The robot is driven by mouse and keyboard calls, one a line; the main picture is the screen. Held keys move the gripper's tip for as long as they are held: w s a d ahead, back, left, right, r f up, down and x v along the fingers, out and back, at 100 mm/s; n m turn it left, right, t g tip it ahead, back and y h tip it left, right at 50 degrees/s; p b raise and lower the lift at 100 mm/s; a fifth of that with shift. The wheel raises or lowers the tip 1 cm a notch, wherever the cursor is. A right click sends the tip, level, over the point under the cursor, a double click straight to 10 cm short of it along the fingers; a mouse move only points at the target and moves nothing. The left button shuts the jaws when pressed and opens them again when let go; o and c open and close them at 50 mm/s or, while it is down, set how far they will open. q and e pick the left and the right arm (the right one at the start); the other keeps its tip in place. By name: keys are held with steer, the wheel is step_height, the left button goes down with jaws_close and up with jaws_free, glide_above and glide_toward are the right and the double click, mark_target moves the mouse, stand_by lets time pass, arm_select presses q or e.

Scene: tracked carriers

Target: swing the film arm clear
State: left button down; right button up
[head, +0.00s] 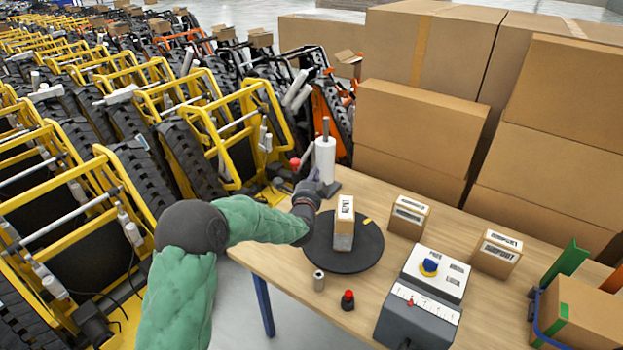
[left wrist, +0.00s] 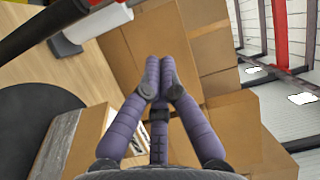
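The film arm (head: 325,130) is a dark post at the table's back left edge carrying a white film roll (head: 325,160). A red knob (head: 295,163) shows just left of the roll. In the left wrist view the white roll (left wrist: 98,24) and a dark bar (left wrist: 40,30) cross the upper left. My left gripper (head: 316,180), with purple fingers, is in front of the roll's foot. In the left wrist view its fingertips (left wrist: 159,66) are together with nothing seen between them, apart from the roll and bar. A small carton (head: 344,222) stands on the black turntable (head: 322,256). My right gripper is not in view.
A control box (head: 420,300) with a blue knob, two small cartons (head: 408,216) (head: 495,254), a metal cylinder (head: 319,280) and a red-topped piece (head: 347,300) stand on the wooden table. Large cartons (head: 420,125) stand behind. Yellow tracked carriers (head: 215,130) crowd the left.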

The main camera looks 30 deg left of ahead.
arm_select(q)
steer(key=w+a+b, duration=0.1)
steer(key=w+a, duration=0.2)
steer(key=a, duration=0.2)
steer(key=shift+w+f, duration=0.15)
steer(key=shift+w, duration=0.15)
steer(key=shift+a, duration=0.1)
stand_by(0.3)
